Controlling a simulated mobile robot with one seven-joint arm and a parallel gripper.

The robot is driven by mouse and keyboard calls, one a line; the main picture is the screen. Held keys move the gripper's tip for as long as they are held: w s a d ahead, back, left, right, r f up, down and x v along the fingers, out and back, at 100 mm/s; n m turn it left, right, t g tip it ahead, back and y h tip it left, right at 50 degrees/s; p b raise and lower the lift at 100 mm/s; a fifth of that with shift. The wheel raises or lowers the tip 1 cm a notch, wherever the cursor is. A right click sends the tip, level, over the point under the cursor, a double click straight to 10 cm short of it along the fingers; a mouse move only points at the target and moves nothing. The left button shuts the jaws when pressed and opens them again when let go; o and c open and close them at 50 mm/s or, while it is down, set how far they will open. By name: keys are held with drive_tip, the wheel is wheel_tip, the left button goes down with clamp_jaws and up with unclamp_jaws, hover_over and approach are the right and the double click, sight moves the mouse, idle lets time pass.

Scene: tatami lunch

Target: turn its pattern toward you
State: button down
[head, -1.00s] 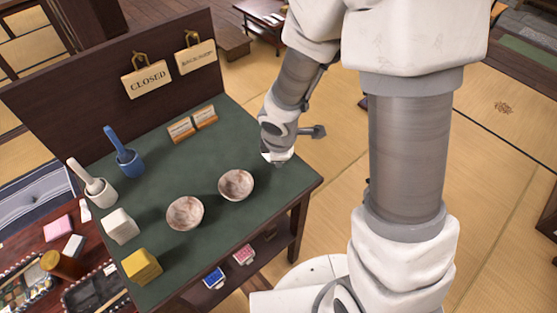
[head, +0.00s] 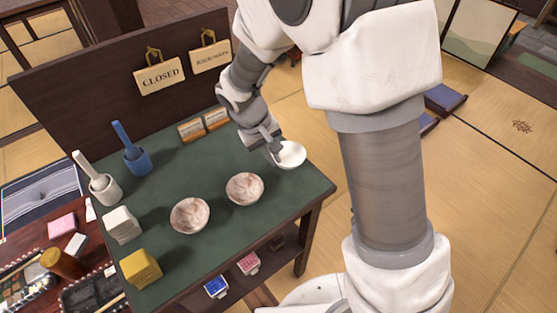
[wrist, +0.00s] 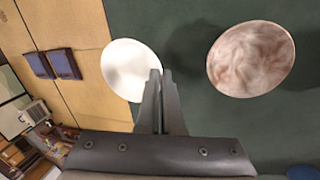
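A plain white bowl (head: 291,155) is at the right end of the green-topped table (head: 200,268), near its edge. My gripper (head: 274,148) is at the bowl's left side. In the wrist view, the narrow fingers of my gripper (wrist: 161,75) are close together over the right rim of the white bowl (wrist: 128,68). They look shut on that rim. I cannot tell whether the bowl touches the table. No pattern shows on its visible surface. Two reddish-marbled bowls, one nearer (head: 190,215) and one further right (head: 244,188), stand on the table; one shows in the wrist view (wrist: 250,58).
A blue mortar (head: 136,160), a white mortar (head: 104,188), a white block (head: 121,225) and a yellow block (head: 141,267) stand along the table's left side. A dark panel with a CLOSED sign (head: 160,77) rises behind. Small cards (head: 191,130) stand before it.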

drive_tip(key=m, duration=0.1)
drive_tip(key=w+m+g, duration=0.1)
drive_tip(key=m, duration=0.1)
drive_tip(key=shift+w+a, duration=0.2)
drive_tip(key=shift+a, duration=0.05)
drive_tip(key=shift+w+r+m+p, duration=0.1)
drive_tip(key=shift+w+m+p, duration=0.3)
drive_tip(key=shift+m, duration=0.8)
drive_tip(key=m, duration=0.1)
drive_tip(key=w+m+g+p, duration=0.1)
drive_tip(key=m, duration=0.1)
drive_tip(key=m+g, duration=0.1)
drive_tip(key=m, duration=0.1)
drive_tip(key=shift+w+d, duration=0.35)
drive_tip(key=shift+w, duration=0.05)
drive_tip(key=shift+w+f+m, duration=0.1)
drive_tip(key=shift+f+m, duration=0.2)
drive_tip(key=shift+m, duration=0.1)
drive_tip(key=shift+f, duration=0.55)
drive_tip(key=shift+f+b, duration=0.25)
drive_tip(key=shift+b, duration=0.1)
drive_tip(key=c, duration=1)
unclamp_jaws()
drive_tip(key=shift+r, duration=0.15)
